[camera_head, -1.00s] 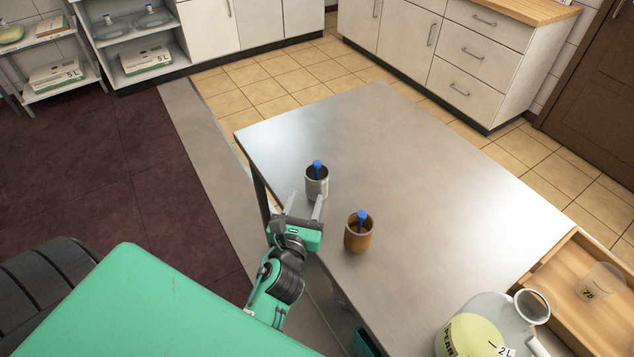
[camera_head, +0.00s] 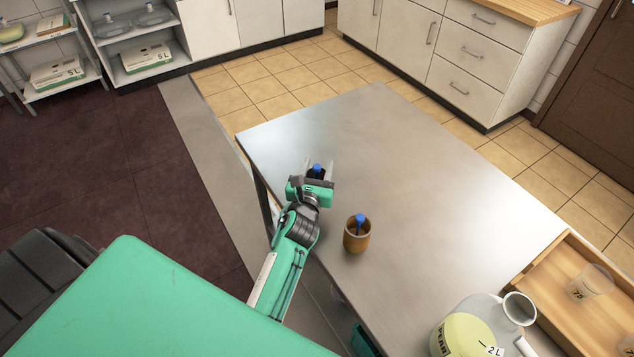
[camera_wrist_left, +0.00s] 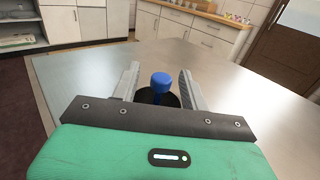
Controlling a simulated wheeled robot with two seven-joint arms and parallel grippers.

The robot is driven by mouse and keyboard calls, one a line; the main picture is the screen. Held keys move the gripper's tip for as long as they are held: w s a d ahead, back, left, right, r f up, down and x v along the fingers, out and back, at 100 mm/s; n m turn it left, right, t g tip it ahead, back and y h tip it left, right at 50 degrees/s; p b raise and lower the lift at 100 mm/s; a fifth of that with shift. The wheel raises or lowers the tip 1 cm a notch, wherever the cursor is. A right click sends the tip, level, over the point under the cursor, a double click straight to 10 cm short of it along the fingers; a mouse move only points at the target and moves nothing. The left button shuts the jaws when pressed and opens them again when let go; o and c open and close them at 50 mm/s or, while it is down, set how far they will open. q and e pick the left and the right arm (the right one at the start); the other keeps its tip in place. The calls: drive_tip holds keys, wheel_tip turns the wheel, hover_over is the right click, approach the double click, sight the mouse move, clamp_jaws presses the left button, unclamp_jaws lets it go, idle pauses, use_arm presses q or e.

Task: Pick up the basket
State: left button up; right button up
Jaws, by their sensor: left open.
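I can make out no clear basket in these views. My left gripper (camera_head: 318,170) is open at the table's left edge. Its fingers are on either side of a dark cup with a blue-topped piece (camera_head: 317,167) in it; the gripper hides most of the cup. In the left wrist view the blue top (camera_wrist_left: 161,79) and dark cup mouth (camera_wrist_left: 158,98) show between the open fingers, and I cannot tell whether they touch. A brown cup (camera_head: 357,239) with a blue-topped piece stands upright to the right of the gripper. My right gripper is not in view.
The steel table (camera_head: 430,170) is clear in its middle and far part. A glass jug (camera_head: 470,335) with yellow liquid and a wooden tray (camera_head: 540,285) holding a clear beaker (camera_head: 592,282) are at the lower right. Cabinets (camera_head: 470,50) stand behind.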

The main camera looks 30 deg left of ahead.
use_arm(q)
drive_tip(key=shift+w+a, duration=0.2)
drive_tip(key=shift+w, duration=0.5)
drive_tip(key=shift+c, duration=0.5)
drive_tip(key=c, duration=0.8)
drive_tip(key=shift+o, duration=0.2)
drive_tip(key=shift+r, duration=0.15)
